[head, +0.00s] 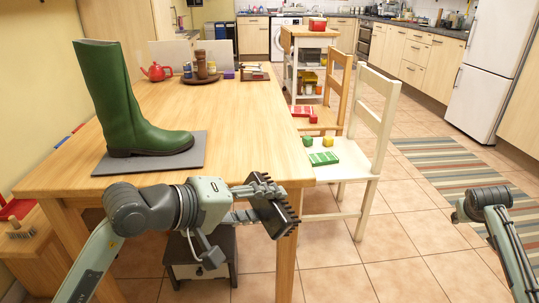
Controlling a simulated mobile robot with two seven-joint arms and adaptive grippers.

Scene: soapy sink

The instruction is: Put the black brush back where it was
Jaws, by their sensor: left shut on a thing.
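My left gripper (260,192) is shut on the black brush (276,214). The brush is dark, with short bristle tufts along its edge, and is held tilted beside the near right corner of the wooden table (226,140). The fingers cover part of it. A green boot (122,105) stands upright on a grey mat (189,158) on the table, left of and beyond the gripper. My right arm shows at the right edge, but its fingers cannot be made out.
A low dark-topped stool (222,245) is under the near edge. A red teapot (157,72) and a round tray (203,80) stand farther back. The table's middle is clear.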

